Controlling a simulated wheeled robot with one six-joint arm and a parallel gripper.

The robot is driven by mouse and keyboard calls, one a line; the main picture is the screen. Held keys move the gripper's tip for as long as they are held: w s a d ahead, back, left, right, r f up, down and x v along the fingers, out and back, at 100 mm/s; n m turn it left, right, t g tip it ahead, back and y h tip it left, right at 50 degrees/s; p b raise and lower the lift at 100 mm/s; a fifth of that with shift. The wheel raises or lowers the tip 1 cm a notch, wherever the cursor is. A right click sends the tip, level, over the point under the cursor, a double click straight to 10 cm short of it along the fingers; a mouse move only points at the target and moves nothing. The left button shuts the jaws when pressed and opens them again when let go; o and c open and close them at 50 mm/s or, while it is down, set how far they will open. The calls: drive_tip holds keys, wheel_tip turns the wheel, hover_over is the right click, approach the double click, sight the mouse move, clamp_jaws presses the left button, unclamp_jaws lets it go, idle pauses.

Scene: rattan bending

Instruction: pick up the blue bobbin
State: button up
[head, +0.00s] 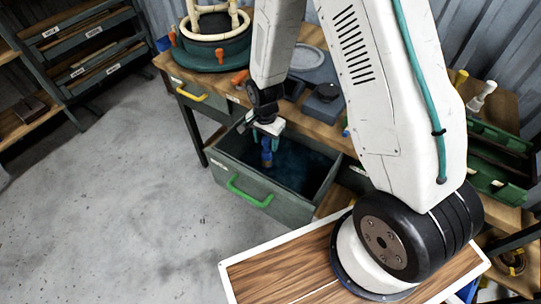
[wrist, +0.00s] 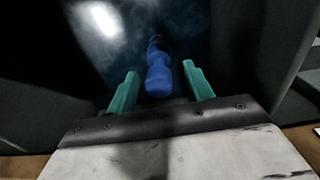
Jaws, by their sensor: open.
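The blue bobbin (head: 267,152) shows in the head view just below my gripper (head: 268,132), within the open drawer (head: 232,178) with a green handle. In the wrist view the bobbin (wrist: 158,78) has a rounded near end and a narrower, darker far part. My gripper (wrist: 160,72) is open there, with one teal finger on each side of the bobbin. Small gaps show between the fingers and the bobbin. Whether the bobbin touches the drawer floor is hard to tell.
The dark drawer walls stand close around my gripper. A wooden workbench (head: 310,105) above the drawer holds a rattan frame (head: 213,22) on a round green base and a grey block (head: 323,103). Shelves (head: 85,45) stand at the far left. The concrete floor at left is clear.

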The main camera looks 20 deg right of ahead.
clamp_jaws()
drive_tip(key=shift+r, duration=0.15)
